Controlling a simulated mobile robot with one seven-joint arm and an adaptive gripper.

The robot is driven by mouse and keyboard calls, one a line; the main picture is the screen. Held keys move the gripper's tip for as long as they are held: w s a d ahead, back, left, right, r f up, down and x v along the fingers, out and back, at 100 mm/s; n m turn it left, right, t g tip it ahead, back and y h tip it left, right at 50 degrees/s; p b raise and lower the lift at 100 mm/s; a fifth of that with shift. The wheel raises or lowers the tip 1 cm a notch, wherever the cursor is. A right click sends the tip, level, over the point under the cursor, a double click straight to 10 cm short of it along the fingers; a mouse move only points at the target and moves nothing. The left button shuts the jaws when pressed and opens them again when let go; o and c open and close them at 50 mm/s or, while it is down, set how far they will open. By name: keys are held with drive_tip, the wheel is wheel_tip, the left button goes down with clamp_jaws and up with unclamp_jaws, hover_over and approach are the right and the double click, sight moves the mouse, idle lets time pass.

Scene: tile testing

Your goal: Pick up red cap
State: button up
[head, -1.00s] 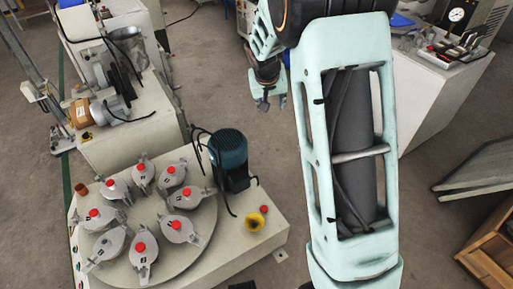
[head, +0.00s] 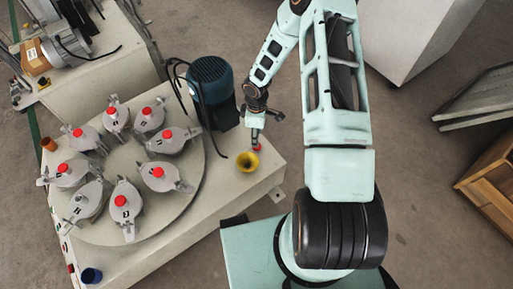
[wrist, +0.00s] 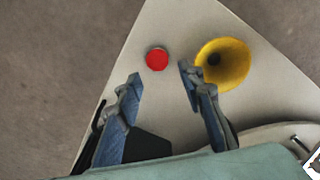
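A small round red cap (wrist: 157,59) lies on the pale machine top near its corner, just left of a yellow funnel-like cup (wrist: 228,62). In the head view the red cap (head: 257,148) is partly covered by my gripper (head: 257,136), which is above it. In the wrist view my gripper (wrist: 160,80) is open, with its two blue fingers apart and nothing between them. The cap lies just beyond the fingertips, roughly centred between them. The right finger is beside the yellow cup's near rim; I cannot tell whether they touch.
A turntable (head: 98,160) carries several grey pots with red knobs. A dark blue-green motor (head: 212,85) stands behind the cap's spot, left of my arm. A blue cup (head: 91,275) is at the front left. A wooden crate (head: 490,190) is at the right.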

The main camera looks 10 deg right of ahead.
drive_tip(key=f+b, duration=0.1)
drive_tip(key=f, duration=0.2)
drive_tip(key=f+b, duration=0.1)
drive_tip(key=f, duration=0.3)
drive_tip(key=shift+w+d+f+b, duration=0.1)
drive_tip(key=shift+w+f+b, duration=0.15)
drive_tip(key=shift+b, duration=0.1)
drive_tip(key=shift+c, duration=0.3)
drive_tip(key=c, duration=0.4)
